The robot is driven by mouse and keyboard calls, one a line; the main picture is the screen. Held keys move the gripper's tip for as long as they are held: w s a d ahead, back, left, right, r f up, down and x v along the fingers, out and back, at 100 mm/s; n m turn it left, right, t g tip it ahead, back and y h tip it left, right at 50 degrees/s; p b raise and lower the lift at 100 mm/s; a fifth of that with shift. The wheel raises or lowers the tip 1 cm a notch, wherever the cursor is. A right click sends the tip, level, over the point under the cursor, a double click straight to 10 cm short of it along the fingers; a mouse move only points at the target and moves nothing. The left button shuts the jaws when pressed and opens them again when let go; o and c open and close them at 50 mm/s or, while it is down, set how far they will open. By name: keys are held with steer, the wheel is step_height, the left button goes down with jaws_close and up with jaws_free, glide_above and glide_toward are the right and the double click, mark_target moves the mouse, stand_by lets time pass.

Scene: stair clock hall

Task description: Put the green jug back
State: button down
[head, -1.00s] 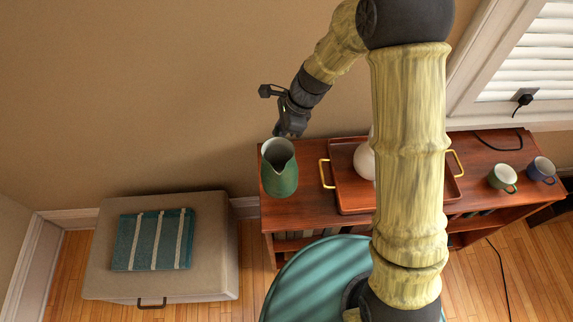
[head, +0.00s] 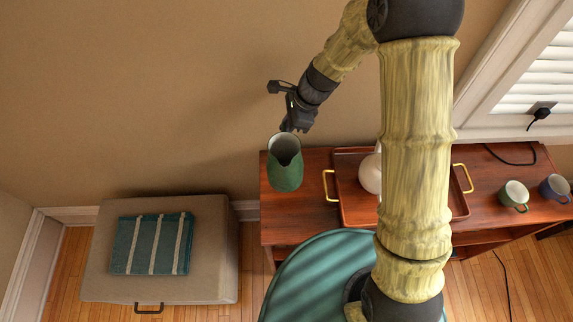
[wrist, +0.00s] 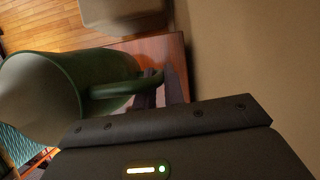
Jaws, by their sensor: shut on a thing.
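The green jug (head: 285,168) is at the left end of the brown wooden cabinet in the head view, with its open mouth toward the camera. My gripper (head: 290,130) is at the jug's far side, toward the wall. In the wrist view my gripper (wrist: 165,90) is shut on the handle of the green jug (wrist: 60,95). The jug's base is hidden in the wrist view. I cannot tell whether the jug touches the cabinet top or hangs just above it.
The cabinet (head: 300,222) carries a tray (head: 349,208) with a white rounded vessel (head: 370,174). A green cup (head: 513,196) and a blue cup (head: 555,188) stand at its right end. An ottoman (head: 210,245) with a folded striped cloth (head: 150,243) stands to the left.

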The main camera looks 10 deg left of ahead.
mark_target(285, 157)
steer(key=shift+f, duration=2.35)
step_height(285, 157, down, 4)
steer(key=shift+r, duration=0.1)
steer(key=c, duration=1.5)
jaws_free()
